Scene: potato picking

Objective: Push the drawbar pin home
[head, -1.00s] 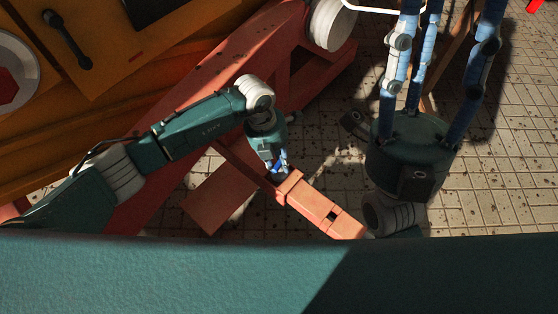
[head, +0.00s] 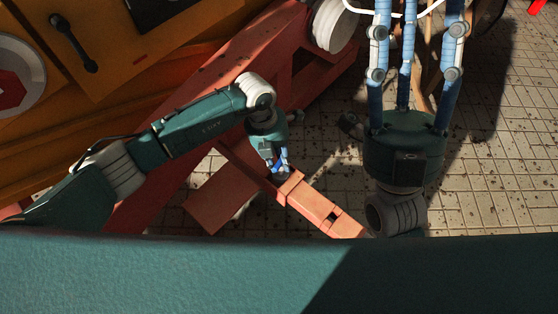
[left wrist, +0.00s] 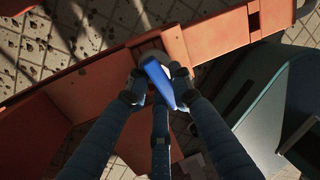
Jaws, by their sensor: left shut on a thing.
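The orange-red drawbar (head: 313,203) slopes down to the right in the head view, with a dark slot near its end. My left gripper (head: 281,169) is at its upper part, shut on the blue drawbar pin (left wrist: 161,84). In the left wrist view my left gripper (left wrist: 158,86) has its fingers around the pin's blue top, above the drawbar (left wrist: 205,40). A pale round part shows just behind the pin. How deep the pin sits is hidden. My right gripper (head: 416,20) is open, fingers spread upward, tips cut off by the head view's top edge.
A red-orange frame (head: 215,85) runs diagonally beside the drawbar, with a pale roller (head: 333,24) at its upper end. An orange machine body (head: 105,60) fills the upper left. Speckled tiled floor (head: 500,195) lies open on the right.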

